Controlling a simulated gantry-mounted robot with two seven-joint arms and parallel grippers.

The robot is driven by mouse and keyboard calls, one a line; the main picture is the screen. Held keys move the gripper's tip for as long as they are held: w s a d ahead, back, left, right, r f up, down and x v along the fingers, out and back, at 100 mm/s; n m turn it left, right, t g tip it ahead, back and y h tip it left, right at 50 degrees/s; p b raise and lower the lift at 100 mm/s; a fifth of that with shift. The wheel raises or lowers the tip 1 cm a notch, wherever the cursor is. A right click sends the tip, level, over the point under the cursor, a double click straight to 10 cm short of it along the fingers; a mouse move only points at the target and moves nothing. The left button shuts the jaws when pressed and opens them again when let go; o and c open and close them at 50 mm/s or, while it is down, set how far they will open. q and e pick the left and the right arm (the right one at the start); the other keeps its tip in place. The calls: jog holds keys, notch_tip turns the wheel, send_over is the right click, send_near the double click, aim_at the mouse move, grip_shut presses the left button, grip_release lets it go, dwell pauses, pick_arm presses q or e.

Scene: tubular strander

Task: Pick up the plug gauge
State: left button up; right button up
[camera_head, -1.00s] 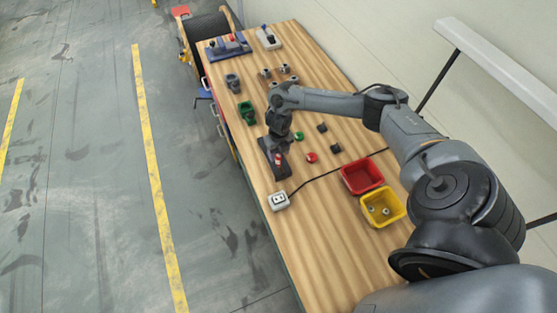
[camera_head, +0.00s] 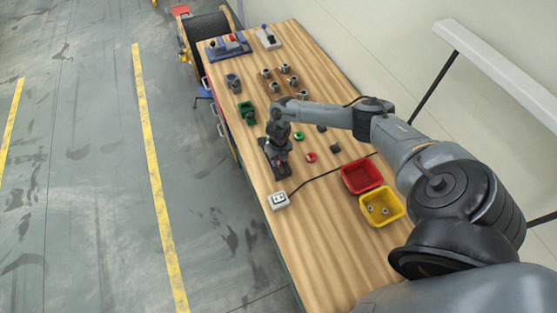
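My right arm reaches in from the right, and my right gripper (camera_head: 280,150) points down over a dark stand (camera_head: 283,172) near the left edge of the bench. A small reddish piece shows at the fingertips, on or just above this stand. I cannot tell for sure that it is the plug gauge; it is small and partly hidden by the gripper. The fingers are too small and dark to tell whether they are open or shut. My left gripper is not in view.
On the wooden bench (camera_head: 310,240) stand a red bin (camera_head: 361,188), a yellow bin (camera_head: 372,220) holding small parts, and a white socket box (camera_head: 279,200) with a cable. Red and green buttons lie right of the stand. A green fixture (camera_head: 246,112) stands beyond. The bench's near end is clear.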

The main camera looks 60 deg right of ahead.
grip_shut()
jog(key=shift+r, duration=0.15)
